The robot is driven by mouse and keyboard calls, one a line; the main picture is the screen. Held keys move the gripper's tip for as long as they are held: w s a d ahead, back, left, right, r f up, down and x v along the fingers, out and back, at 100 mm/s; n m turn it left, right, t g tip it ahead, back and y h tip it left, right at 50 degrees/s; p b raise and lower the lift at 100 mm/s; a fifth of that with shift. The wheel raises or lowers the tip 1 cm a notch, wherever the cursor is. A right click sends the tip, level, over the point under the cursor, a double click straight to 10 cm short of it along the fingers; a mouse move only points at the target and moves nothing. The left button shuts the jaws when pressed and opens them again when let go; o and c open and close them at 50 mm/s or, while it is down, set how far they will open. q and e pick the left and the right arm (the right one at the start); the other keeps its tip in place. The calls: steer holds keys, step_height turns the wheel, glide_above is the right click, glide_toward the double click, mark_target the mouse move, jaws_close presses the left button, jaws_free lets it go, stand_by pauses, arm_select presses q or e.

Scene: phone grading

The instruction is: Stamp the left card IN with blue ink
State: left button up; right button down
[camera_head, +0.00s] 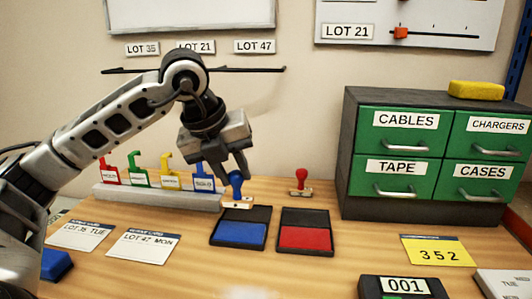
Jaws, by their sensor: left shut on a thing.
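My left gripper (236,172) is shut on a blue-handled stamp (237,187). The stamp is upright, its pale base just behind the open blue ink pad (238,233); I cannot tell whether the base touches the table. Two white cards lie on the table at the left: one reading LOT 35 TUE (80,236) and one reading LOT 47 MON (143,246). A red ink pad (305,238) lies open right of the blue one. A red-handled stamp (301,183) stands behind it. My right gripper does not show.
A grey rail (150,196) with red, green, yellow and blue holders stands behind the cards. A green drawer cabinet (397,132) stands at the right. A yellow 352 card (437,251), a black 001 device (402,287) and a blue block (55,264) lie near the front.

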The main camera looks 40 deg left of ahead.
mark_target(233, 200)
arm_select(q)
steer(key=shift+w, duration=0.3)
steer(key=shift+s+f+b, duration=0.25)
steer(key=shift+f+b, duration=0.4)
steer(key=shift+b, duration=0.05)
step_height(233, 200, down, 4)
steer(key=b, duration=0.3)
steer(key=shift+r, duration=0.25)
steer(key=shift+f+b, duration=0.5)
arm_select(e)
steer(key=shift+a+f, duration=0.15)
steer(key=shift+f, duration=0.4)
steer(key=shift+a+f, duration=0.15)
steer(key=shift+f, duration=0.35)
arm_select(q)
steer(key=shift+f+b, duration=0.45)
steer(key=shift+f, duration=0.05)
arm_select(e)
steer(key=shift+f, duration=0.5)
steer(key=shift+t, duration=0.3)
